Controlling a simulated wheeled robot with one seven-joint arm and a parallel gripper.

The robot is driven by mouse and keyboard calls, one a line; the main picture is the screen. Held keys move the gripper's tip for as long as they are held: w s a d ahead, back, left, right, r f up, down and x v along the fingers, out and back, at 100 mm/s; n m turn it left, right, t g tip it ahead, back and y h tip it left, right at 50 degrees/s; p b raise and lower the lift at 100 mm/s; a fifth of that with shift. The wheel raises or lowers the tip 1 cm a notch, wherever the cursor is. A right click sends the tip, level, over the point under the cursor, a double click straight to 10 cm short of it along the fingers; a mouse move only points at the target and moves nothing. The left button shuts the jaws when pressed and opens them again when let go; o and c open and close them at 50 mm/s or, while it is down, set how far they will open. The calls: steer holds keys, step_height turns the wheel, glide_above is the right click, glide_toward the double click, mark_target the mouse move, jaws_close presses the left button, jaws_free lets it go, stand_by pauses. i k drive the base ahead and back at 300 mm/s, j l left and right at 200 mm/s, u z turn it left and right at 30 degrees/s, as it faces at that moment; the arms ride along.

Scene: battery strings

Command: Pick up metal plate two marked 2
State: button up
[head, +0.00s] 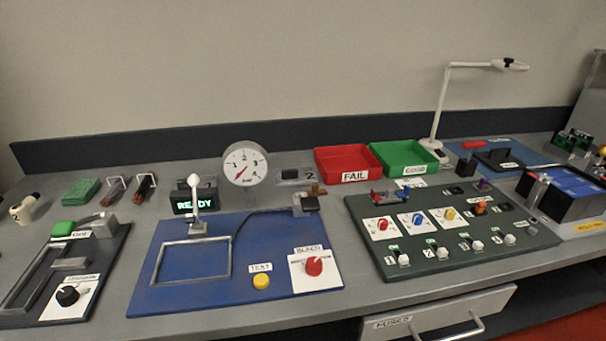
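A small grey metal plate (299,179) lies at the back of the bench, right of the round gauge and left of the red FAIL tray. It has a dark patch on its left part and a mark that reads as 2 at its right end. A small brown block with a dark base sits close in front of its right end. Another piece, partly hidden behind the READY display, lies left of the gauge; its mark is hard to read. My gripper is not in view.
The gauge (245,164) stands left of the plate. The FAIL tray (347,176) and green GOOD tray (404,170) are to its right. A white lamp (440,103) rises behind the trays.

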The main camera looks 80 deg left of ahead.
mark_target(287, 177)
steer(key=k+u, duration=0.1)
steer(key=u, duration=0.3)
steer(key=k+j+u, duration=0.1)
steer(key=u, duration=0.3)
steer(key=k+j+u, duration=0.1)
steer(key=u, duration=0.3)
